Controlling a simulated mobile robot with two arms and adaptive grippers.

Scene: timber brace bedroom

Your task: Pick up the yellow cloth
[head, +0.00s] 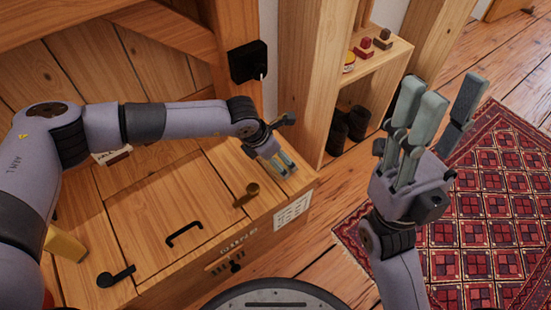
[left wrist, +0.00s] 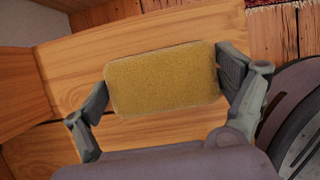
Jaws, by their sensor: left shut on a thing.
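The yellow cloth (left wrist: 163,80) is a flat, rounded rectangle with a fuzzy surface in the left wrist view. My left gripper (left wrist: 165,84) is shut on it, with one finger at each short end. In the head view, my left gripper (head: 281,158) is low over the right end of the wooden chest top, and a small part of the yellow cloth (head: 284,163) shows between its fingers. I cannot tell whether the cloth touches the wood. My right gripper (head: 440,105) is open and empty, raised at the right, away from the chest.
A wooden shelf (head: 376,62) with small items stands behind. A red patterned rug (head: 480,215) covers the right floor.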

